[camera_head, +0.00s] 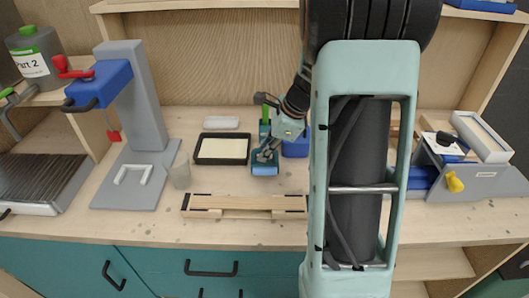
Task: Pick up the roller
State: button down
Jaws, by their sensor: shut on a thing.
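My gripper (268,155) reaches down to the bench behind the light wooden bar, its fingers closed at a small dark teal and blue item, which I take to be the roller (265,170). The roller is small in the picture and partly covered by the fingers. I cannot tell whether it touches the bench or is slightly raised. A green upright part (264,128) shows just behind the gripper; whether it belongs to the roller is unclear.
A black-rimmed tray (198,160) with a cream inside lies left of the gripper. A blue container (296,147) stands close on the right. The wooden bar (243,203) lies in front. A grey press (143,110) stands left. My arm hides the bench's right middle.

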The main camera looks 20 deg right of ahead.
notch_tip(320, 180, up, 3)
jog(key=shift+f+p, duration=0.2)
jog(key=shift+p, duration=0.7)
jog(key=s+a+r+p, duration=0.5)
jog(key=s+r+p, duration=0.3)
jog(key=s, duration=0.5)
jog(key=shift+a+r, duration=0.2)
jog(key=shift+r, duration=0.45)
